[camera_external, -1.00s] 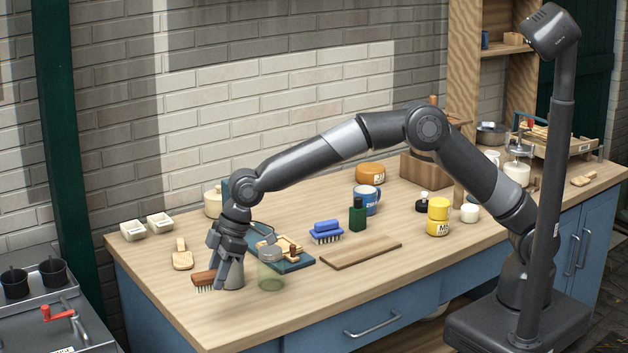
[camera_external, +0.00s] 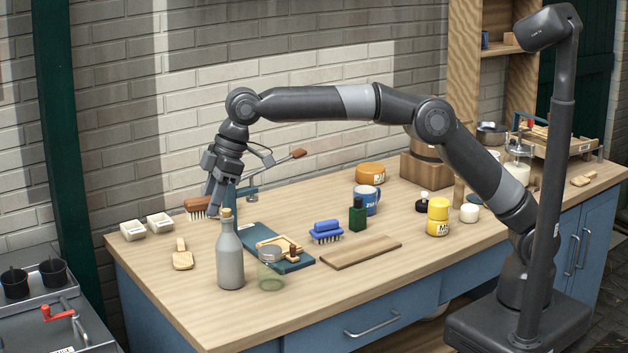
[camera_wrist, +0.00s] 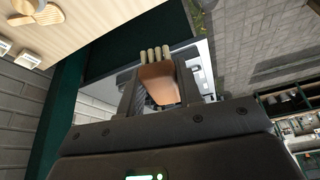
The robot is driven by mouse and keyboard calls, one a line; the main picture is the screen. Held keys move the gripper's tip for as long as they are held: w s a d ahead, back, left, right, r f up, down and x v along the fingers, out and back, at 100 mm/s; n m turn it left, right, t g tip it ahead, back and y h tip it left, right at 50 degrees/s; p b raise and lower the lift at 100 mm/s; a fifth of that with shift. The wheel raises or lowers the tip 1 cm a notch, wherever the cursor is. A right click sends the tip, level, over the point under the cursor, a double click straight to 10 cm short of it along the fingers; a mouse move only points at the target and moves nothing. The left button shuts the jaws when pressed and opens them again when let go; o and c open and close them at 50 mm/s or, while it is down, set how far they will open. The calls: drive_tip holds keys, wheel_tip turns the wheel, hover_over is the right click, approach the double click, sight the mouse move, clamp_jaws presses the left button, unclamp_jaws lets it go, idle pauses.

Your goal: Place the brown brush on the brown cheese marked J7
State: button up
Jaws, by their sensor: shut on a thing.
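My gripper (camera_external: 214,206) is shut on the brown brush (camera_external: 196,205) and holds it raised above the left part of the bench, bristles pointing down. In the wrist view the brush (camera_wrist: 160,84) sits between the two fingers, with its pale bristles at the far end. The brown cheese (camera_external: 370,173) is an orange-brown round wheel with a white label on its front. It stands at the back of the bench, well to the right of my gripper. The label is too small to read surely. The top of the cheese looks bare.
A grey corked bottle (camera_external: 230,255) and a glass jar (camera_external: 271,270) stand at the front left. A blue brush (camera_external: 326,231), a green bottle (camera_external: 357,214) and a blue mug (camera_external: 367,200) stand before the cheese.

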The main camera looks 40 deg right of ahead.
drive_tip(key=w+d+m+t+h, duration=0.15)
drive_tip(key=w+d+m, duration=0.35)
drive_tip(key=w+d, duration=1.7)
drive_tip(key=w+d+m+t, duration=0.1)
drive_tip(key=w+d+m, duration=0.1)
drive_tip(key=w+d, duration=0.75)
drive_tip(key=w+d+m+t, duration=0.1)
drive_tip(key=w+d+m, duration=0.35)
drive_tip(key=d, duration=0.85)
drive_tip(key=m+h, duration=0.3)
drive_tip(key=m, duration=0.1)
hover_over(377, 170)
drive_tip(key=s, duration=0.2)
drive_tip(key=shift+w+f, duration=0.15)
drive_tip(key=shift+f, duration=10.5)
drive_tip(key=shift+f, duration=0.1)
